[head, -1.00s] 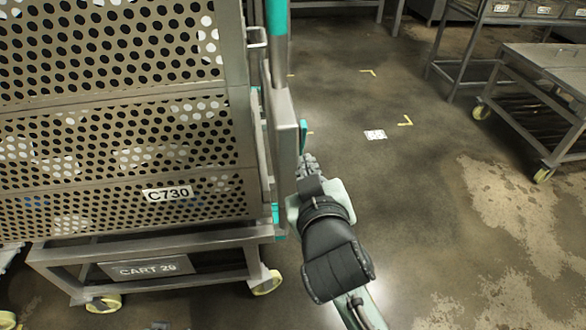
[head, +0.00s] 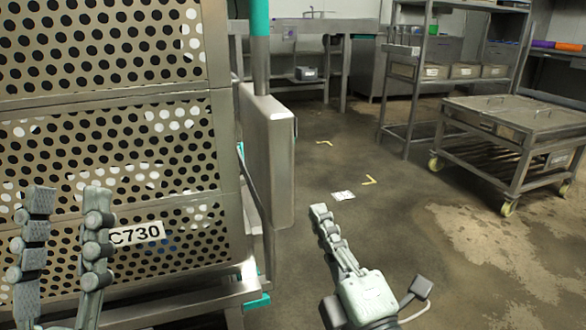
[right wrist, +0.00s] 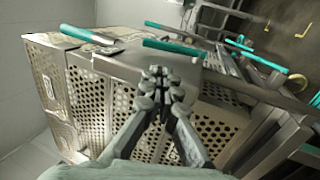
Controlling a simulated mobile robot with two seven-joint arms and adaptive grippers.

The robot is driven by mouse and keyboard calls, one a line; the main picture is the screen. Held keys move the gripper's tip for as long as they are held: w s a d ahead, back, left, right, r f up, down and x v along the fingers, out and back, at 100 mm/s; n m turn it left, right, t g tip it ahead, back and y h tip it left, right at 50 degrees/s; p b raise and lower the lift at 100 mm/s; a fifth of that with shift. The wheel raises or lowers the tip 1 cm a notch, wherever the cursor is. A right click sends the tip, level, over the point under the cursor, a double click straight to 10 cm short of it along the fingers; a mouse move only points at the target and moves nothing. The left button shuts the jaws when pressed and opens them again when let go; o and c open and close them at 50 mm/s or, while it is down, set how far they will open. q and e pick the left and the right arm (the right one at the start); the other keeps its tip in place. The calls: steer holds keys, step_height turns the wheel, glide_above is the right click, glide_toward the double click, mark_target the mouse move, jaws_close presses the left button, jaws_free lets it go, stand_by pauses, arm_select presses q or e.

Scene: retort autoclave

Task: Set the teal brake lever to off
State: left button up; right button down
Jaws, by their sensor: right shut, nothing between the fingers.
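The perforated steel cart labelled C730 (head: 135,233) fills the left of the head view. A teal upright (head: 260,35) rises at its right edge, above a steel plate (head: 270,155). A small teal part (head: 257,300) shows low at the cart's corner. I cannot tell which teal part is the brake lever. In the right wrist view a teal bar (right wrist: 180,47) lies just beyond my right gripper (right wrist: 163,78), among other teal bars. My right gripper (head: 319,208) is shut and empty, right of the plate and apart from it. My left gripper (head: 67,190) is open before the cart.
A low wheeled steel cart (head: 515,115) stands at the right, beside a shelf rack with bins (head: 450,71). A steel table (head: 350,30) is at the back.

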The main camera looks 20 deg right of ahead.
steer(key=p, duration=0.3)
glide_toward(290, 152)
steer(key=p+x, duration=0.1)
steer(key=x, duration=0.5)
steer(key=shift+w+p, duration=0.15)
steer(key=shift+p, duration=0.25)
steer(key=shift+w+r, duration=0.1)
steer(key=shift+w, duration=0.15)
arm_select(q)
steer(key=w+f+g+y, duration=0.2)
steer(key=w+f+g, duration=0.1)
steer(key=f+g, duration=0.2)
steer(key=w+f+g+y, duration=0.1)
steer(key=w+f+g, duration=0.2)
steer(key=f, duration=0.6)
steer(key=shift+w+d+f+g+y, duration=0.2)
steer(key=shift+g+y, duration=0.2)
steer(key=shift+g, duration=0.8)
